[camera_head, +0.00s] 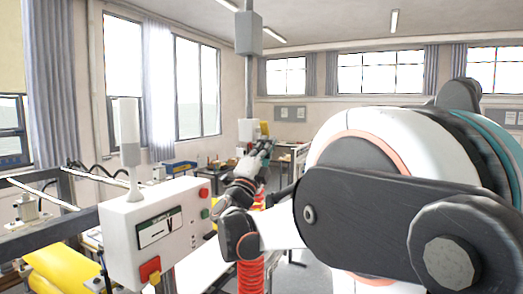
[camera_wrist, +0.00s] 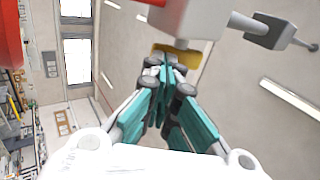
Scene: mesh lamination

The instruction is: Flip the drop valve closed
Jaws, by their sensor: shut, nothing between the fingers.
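My gripper (camera_head: 262,150) shows small in the middle of the head view, beyond my large arm links. In the wrist view its teal fingers (camera_wrist: 165,78) are together with nothing between them. A white and red box (camera_wrist: 188,16) with a rod and a grey block is close at the top of the wrist view, above the fingertips; I see no clear contact. I cannot tell which part is the drop valve.
A metal frame (camera_head: 50,200) and a yellow machine part (camera_head: 65,270) stand at the left. A grey box (camera_head: 248,33) hangs on a pole above the gripper. A yellow part (camera_wrist: 180,55) lies behind the fingertips in the wrist view. Windows line the walls.

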